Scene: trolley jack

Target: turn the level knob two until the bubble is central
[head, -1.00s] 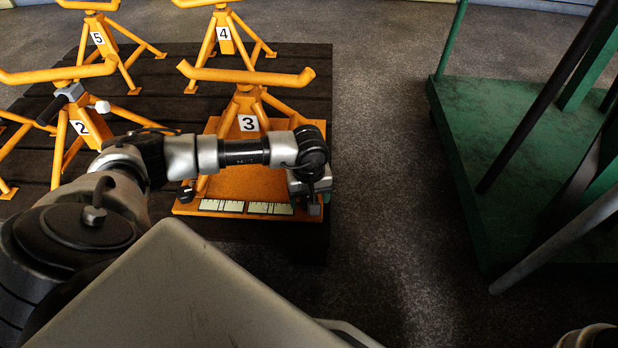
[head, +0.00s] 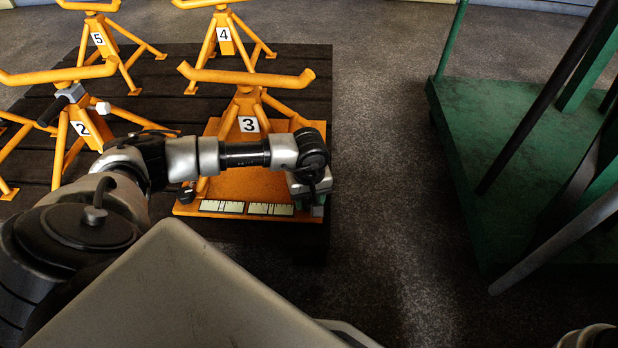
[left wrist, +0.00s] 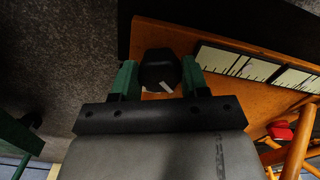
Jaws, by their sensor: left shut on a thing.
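An orange base plate (head: 245,185) under the stand marked 3 has two pale, black-ruled level strips along its front edge. The left strip (head: 222,206) and the right strip (head: 270,209) also show in the left wrist view (left wrist: 235,62). My left gripper (head: 315,207) is at the plate's front right corner. In the left wrist view its green fingers are closed around a black knob (left wrist: 160,69) with a small white mark. Another dark knob (head: 186,194) is at the plate's front left corner. My right gripper does not show.
Orange stands 2 (head: 80,125), 4 (head: 224,35) and 5 (head: 98,38) stand on the dark slatted platform (head: 170,85). A green trolley (head: 465,130) with dark bars is to the right. Grey floor (head: 385,150) lies clear between them.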

